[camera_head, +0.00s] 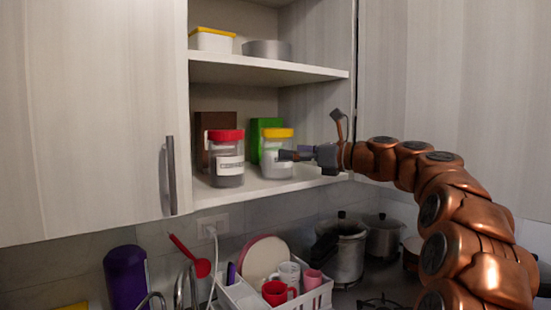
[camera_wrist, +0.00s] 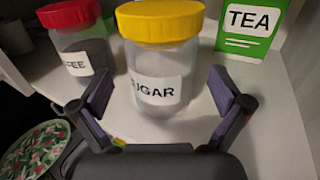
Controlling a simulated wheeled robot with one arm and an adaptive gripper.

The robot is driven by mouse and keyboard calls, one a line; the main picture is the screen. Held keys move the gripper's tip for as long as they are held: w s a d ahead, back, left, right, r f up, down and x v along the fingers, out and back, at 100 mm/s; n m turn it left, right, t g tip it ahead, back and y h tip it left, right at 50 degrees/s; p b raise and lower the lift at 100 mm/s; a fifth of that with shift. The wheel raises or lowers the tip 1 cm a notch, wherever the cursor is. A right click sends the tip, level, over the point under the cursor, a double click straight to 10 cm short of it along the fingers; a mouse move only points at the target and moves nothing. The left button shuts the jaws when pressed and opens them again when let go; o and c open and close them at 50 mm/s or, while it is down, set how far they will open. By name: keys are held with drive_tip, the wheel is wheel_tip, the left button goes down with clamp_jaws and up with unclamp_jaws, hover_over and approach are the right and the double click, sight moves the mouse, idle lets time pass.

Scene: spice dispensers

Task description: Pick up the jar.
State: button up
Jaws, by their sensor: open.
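A clear jar with a yellow lid and a white label reading "SUGAR" (camera_wrist: 163,68) stands upright on the lower cupboard shelf; in the head view it is the yellow-lidded jar (camera_head: 278,160). A second jar with a red lid and a label ending in "EE" (camera_wrist: 84,50) stands to its left; it also shows in the head view (camera_head: 227,165). My gripper (camera_head: 290,155) reaches in from the right at jar height. In the wrist view my gripper (camera_wrist: 165,105) is open, its fingers on either side of the lower part of the sugar jar.
A green "TEA" box (camera_wrist: 250,25) stands behind the jar. A brown box (camera_head: 213,122) is behind the red-lidded jar. The upper shelf (camera_head: 260,69) is above. A dish rack (camera_head: 240,297) and pots (camera_head: 345,255) are below.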

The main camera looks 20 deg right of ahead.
drive_tip(key=shift+p+x, duration=0.45)
drive_tip(key=shift+x, duration=1.8)
drive_tip(key=shift+d, duration=0.1)
drive_tip(key=shift+c, duration=0.4)
drive_tip(key=c, duration=1.5)
drive_tip(key=shift+c, duration=0.4)
